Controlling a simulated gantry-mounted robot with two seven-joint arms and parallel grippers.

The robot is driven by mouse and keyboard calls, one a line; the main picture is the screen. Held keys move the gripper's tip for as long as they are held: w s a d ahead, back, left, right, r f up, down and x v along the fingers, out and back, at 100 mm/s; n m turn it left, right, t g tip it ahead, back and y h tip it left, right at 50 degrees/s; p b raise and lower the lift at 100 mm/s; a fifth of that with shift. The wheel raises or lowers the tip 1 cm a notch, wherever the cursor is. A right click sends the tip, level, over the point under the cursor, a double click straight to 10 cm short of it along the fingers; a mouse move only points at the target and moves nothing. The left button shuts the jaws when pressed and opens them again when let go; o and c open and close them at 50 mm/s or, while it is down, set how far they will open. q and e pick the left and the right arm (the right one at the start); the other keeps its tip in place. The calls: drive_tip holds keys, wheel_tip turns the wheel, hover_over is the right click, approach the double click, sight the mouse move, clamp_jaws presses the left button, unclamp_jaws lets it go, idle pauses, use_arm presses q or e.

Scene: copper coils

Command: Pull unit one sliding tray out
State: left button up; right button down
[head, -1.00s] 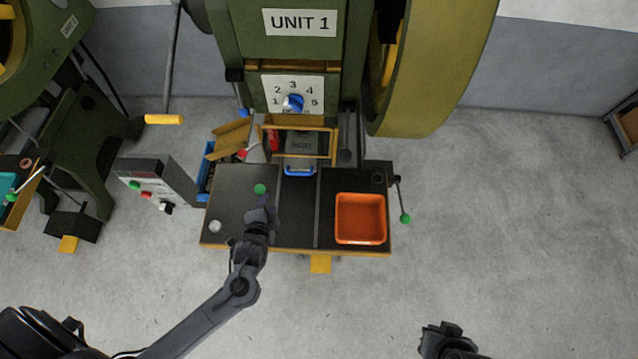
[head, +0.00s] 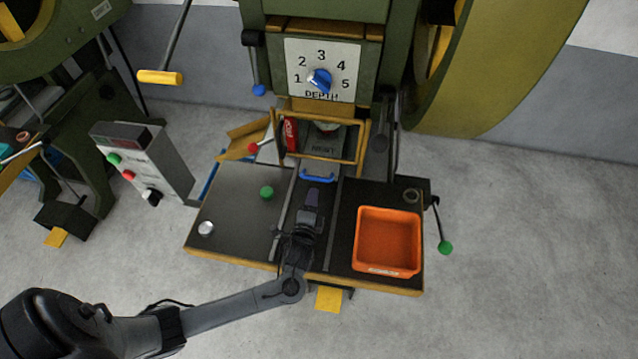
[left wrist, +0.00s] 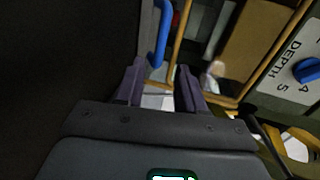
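Unit one's sliding tray sits in the channel between the two dark table plates, under the yellow-framed guard (head: 364,140). Its blue handle (head: 318,177) faces me at the front. In the left wrist view the blue handle (left wrist: 160,38) is just beyond the fingertips. My left gripper (head: 312,192) is over the channel, in front of the handle. In the left wrist view its fingers (left wrist: 160,72) are apart, with nothing seen held between them. Whether the fingertips touch the handle cannot be told. My right gripper is out of view.
An orange bin (head: 388,241) stands on the right plate. A green button (head: 267,192) and a round silver piece (head: 206,228) are on the left plate. A control box (head: 143,163) stands at left. A green-knobbed lever (head: 445,247) sticks out at right.

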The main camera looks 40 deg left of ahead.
sight(318, 180)
use_arm(q)
drive_tip(key=b+x, duration=0.2)
drive_tip(key=x, duration=0.6)
drive_tip(key=shift+w+a+f+b, duration=0.1)
drive_tip(key=shift+w+a+b, duration=0.05)
drive_tip(key=shift+w+b, duration=0.2)
drive_tip(key=shift+w+a, duration=0.3)
drive_tip(key=shift+w, duration=0.3)
clamp_jaws()
